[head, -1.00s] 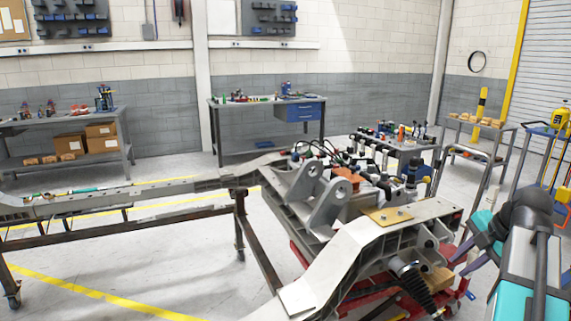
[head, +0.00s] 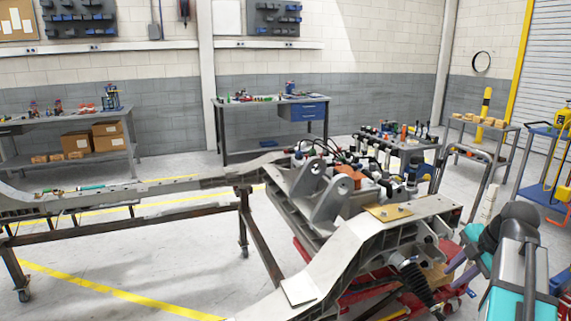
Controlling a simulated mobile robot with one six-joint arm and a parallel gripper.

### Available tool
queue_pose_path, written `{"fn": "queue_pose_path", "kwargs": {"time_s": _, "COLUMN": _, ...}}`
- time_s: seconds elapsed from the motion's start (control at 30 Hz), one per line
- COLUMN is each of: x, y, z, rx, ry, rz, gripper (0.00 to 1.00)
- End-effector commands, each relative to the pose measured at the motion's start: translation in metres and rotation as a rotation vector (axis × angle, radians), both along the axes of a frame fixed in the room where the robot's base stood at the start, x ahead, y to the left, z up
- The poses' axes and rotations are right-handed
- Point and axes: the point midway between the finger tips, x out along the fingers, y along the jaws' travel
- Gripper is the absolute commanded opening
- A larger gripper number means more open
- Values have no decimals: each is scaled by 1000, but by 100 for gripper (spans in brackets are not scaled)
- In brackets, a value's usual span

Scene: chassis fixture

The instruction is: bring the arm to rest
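My arm (head: 510,262), teal, black and grey, reaches in at the lower right of the head view. What looks like my gripper (head: 460,271), with greyish-purple fingers, is at its left side, close to the right end of the chassis. The fingers are small and partly hidden by the arm, so I cannot tell how far apart they are or whether they hold anything. The grey chassis frame (head: 335,255) runs from the left edge to the lower middle, on a brown steel stand and red supports.
A tool cart (head: 405,150) stands behind the chassis, with a shelf cart (head: 478,135) to its right. A blue trolley (head: 545,165) stands near my arm at the right edge. Workbenches line the back wall. Open floor (head: 130,265) lies at lower left.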

Motion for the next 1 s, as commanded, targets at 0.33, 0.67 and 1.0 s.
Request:
{"fn": "queue_pose_path", "kwargs": {"time_s": 0.33, "x": 10, "y": 33, "z": -67, "rx": 86, "ry": 112, "rz": -158, "gripper": 24}}
{"fn": "queue_pose_path", "kwargs": {"time_s": 0.67, "x": 11, "y": 79, "z": -152, "rx": 161, "ry": 264, "rz": -372, "gripper": 24}}
{"fn": "queue_pose_path", "kwargs": {"time_s": 1.0, "x": -4, "y": 130, "z": -234, "rx": 192, "ry": 417, "rz": -593, "gripper": 24}}
